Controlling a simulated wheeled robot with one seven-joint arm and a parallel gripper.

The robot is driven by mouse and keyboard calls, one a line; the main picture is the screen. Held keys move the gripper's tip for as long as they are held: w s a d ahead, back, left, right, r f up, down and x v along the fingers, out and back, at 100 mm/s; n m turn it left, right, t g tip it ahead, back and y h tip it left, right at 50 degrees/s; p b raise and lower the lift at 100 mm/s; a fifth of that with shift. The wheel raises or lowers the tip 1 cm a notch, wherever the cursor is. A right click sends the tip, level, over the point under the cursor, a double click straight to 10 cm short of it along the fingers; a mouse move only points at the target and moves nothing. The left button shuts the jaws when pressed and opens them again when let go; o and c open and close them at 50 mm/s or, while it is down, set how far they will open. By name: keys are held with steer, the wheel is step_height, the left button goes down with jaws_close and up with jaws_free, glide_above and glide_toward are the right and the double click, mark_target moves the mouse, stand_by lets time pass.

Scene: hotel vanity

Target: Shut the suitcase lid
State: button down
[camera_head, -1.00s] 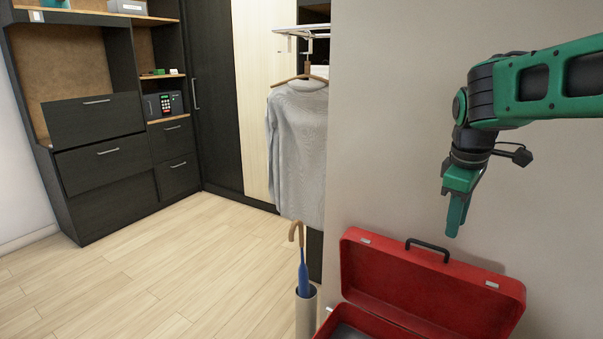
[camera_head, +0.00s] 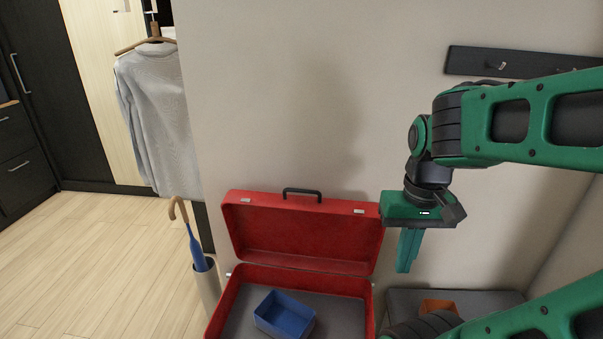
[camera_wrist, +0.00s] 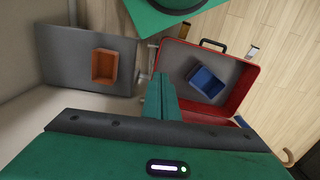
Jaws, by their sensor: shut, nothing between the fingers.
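The red suitcase (camera_head: 228,299) stands open against the wall, its base holding a blue open box (camera_head: 283,313). Its lid (camera_head: 300,234) is raised upright at the back, with a black handle (camera_head: 302,191) on its top edge and two metal latches. My gripper (camera_head: 404,270) is shut and empty, pointing down just right of the lid's right end. In the wrist view the fingers (camera_wrist: 160,98) show beside the suitcase (camera_wrist: 243,92), with the blue box (camera_wrist: 207,82) inside it. I cannot tell whether the fingers touch the lid.
A grey surface (camera_head: 490,299) with an orange box (camera_head: 440,306) lies right of the suitcase. An umbrella stand (camera_head: 206,286) with a blue umbrella is close on the left. A hook rail (camera_head: 500,66) is on the wall. Floor (camera_head: 95,265) is clear at far left.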

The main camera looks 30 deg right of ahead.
steer(key=w+d+r, duration=0.2)
steer(key=w+d, duration=0.3)
steer(key=w, duration=0.3)
steer(key=w+d+r+m, duration=0.1)
steer(key=w+d, duration=0.4)
steer(key=w, duration=0.4)
steer(key=w+d+r, duration=0.2)
steer(key=w+d, duration=0.2)
steer(key=w, duration=0.4)
step_height(320, 180, down, 10)
steer(key=shift+a+r, duration=0.1)
steer(key=shift+a, duration=0.05)
